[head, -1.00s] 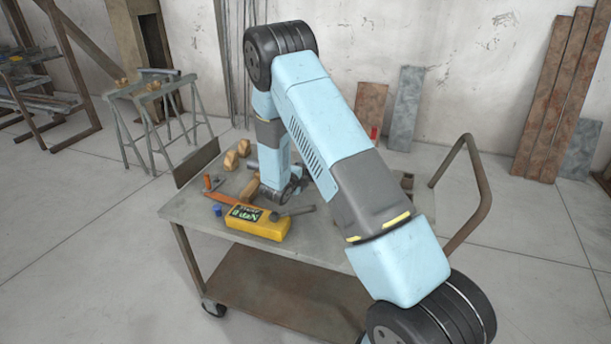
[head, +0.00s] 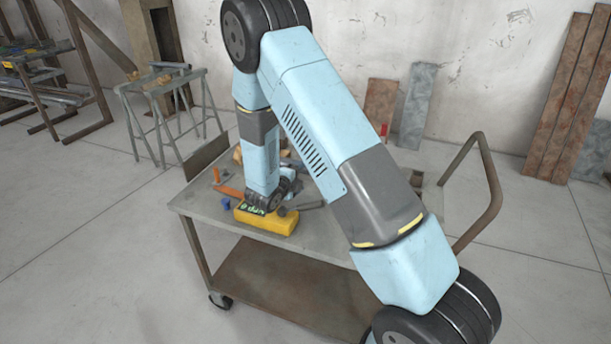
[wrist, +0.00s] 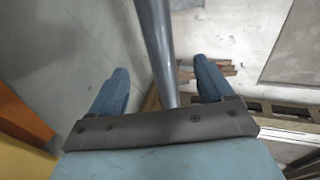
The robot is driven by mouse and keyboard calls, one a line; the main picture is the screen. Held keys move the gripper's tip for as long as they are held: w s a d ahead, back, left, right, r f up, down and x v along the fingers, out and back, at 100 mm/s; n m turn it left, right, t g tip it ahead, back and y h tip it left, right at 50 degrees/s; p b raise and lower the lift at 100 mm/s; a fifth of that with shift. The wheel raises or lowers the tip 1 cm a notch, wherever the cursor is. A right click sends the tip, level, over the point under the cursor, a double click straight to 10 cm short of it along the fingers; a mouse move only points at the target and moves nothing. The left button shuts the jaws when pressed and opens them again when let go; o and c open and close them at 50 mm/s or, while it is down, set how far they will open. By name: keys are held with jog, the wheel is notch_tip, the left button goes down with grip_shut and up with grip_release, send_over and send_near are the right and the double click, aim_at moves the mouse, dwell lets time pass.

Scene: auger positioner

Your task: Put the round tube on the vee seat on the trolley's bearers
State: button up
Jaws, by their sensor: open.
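A long grey round bar, which looks like the round tube (wrist: 155,45), runs from the top of the wrist view down between the fingers of my gripper (wrist: 160,67). The gripper is open, with a finger on either side of the bar and a gap to each. Whether the bar touches the palm is not clear. In the head view my wrist is low over the trolley (head: 330,240), behind the yellow case; the arm hides the gripper's fingers and much of the top. A wooden block (head: 238,155) shows left of my arm; I cannot make out a vee seat or bearers.
The yellow case (head: 270,220) stands near the trolley's front edge, with an orange tool (head: 229,191) and a small blue item (head: 226,203) left of it. A bent handle (head: 490,190) rises at the right. Grey trestles (head: 160,95) stand behind left.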

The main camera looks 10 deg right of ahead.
jog(key=s+d+r+m+g, duration=0.35)
jog(key=s+r+m, duration=0.25)
jog(key=r+m, duration=0.2)
jog(key=s+d+r+m+g, duration=0.2)
jog(key=s+d+r+m, duration=0.3)
jog(key=r+m, duration=0.25)
jog(key=s+d+r+m+g, duration=0.35)
jog(key=s+r+m, duration=0.3)
jog(key=m, duration=0.25)
jog(key=s+a+r+m+t+y, duration=0.2)
jog(key=s+r+m+y, duration=0.2)
jog(key=s+m, duration=0.6)
jog(key=s+a+r+m+t+y, duration=0.1)
jog(key=s+a+r+m+y, duration=0.1)
jog(key=s+r+m+y, duration=0.3)
jog(key=shift+s+a+r+m+t, duration=0.4)
jog(key=shift+s+r+m, duration=1.45)
jog(key=shift+s+m, duration=1.25)
jog(key=shift+w+m, duration=0.35)
jog(key=shift+w, duration=0.05)
